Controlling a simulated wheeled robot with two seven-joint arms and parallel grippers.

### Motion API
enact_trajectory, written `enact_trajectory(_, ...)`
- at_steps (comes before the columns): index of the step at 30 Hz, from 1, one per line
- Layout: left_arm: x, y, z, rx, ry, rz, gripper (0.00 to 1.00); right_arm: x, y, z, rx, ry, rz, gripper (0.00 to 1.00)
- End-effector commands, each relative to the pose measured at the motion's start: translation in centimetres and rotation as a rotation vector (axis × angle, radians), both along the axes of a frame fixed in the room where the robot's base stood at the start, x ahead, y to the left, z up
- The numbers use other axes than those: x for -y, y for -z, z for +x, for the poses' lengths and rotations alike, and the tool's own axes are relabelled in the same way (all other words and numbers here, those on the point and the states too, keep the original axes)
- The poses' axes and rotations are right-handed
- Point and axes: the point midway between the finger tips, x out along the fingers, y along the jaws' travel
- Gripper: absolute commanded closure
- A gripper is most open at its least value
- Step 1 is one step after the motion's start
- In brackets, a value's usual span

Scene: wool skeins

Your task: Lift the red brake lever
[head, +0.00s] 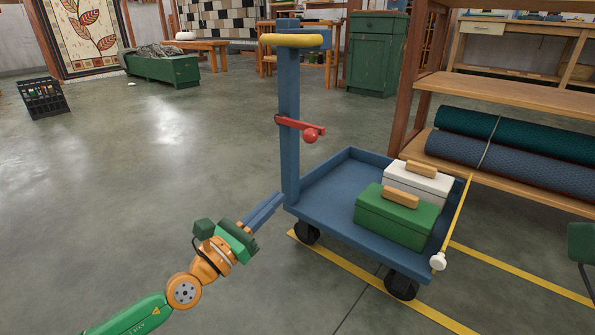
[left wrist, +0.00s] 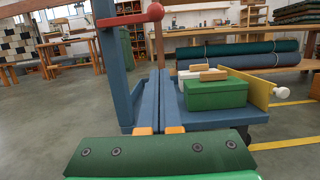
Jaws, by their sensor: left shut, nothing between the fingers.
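The red brake lever (head: 303,128) is mounted on the blue post (head: 290,165) of a blue cart and ends in a red ball; it slopes slightly down to the right. In the left wrist view the lever (left wrist: 122,20) is at the upper left, its ball (left wrist: 155,12) up and to the right. My left gripper (head: 278,198) is shut and empty, its blue fingers close together. It is below the lever and apart from it, near the foot of the post in the head view.
The cart's tray (head: 325,190) carries a green box (head: 398,218) and a white box (head: 420,182), with a yellow side board (head: 457,215) at the right. A wooden shelf with rolled textiles (head: 515,155) stands behind it. The floor left of the cart is clear.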

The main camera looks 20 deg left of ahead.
Motion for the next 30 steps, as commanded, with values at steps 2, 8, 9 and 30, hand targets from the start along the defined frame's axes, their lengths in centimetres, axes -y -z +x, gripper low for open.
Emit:
enact_trajectory(2, 0.0, -0.2, 0.0, 0.000, -0.001, -0.001, 1.00, 0.0, -0.2, 0.0, -0.001, 0.000, 0.000, 0.50)
enact_trajectory(8, 0.0, -0.3, 0.3, -0.002, -0.001, -0.006, 1.00, 0.0, -0.4, 0.1, -0.004, 0.001, -0.001, 0.50)
enact_trajectory(9, 0.1, -0.5, 0.7, -0.001, -0.002, -0.007, 1.00, 0.0, -0.5, 0.1, -0.004, 0.001, -0.001, 0.50)
enact_trajectory(30, 3.3, -6.5, 9.2, -0.004, -0.001, -0.004, 1.00, 0.1, -3.6, 1.1, -0.033, 0.002, -0.002, 0.50)
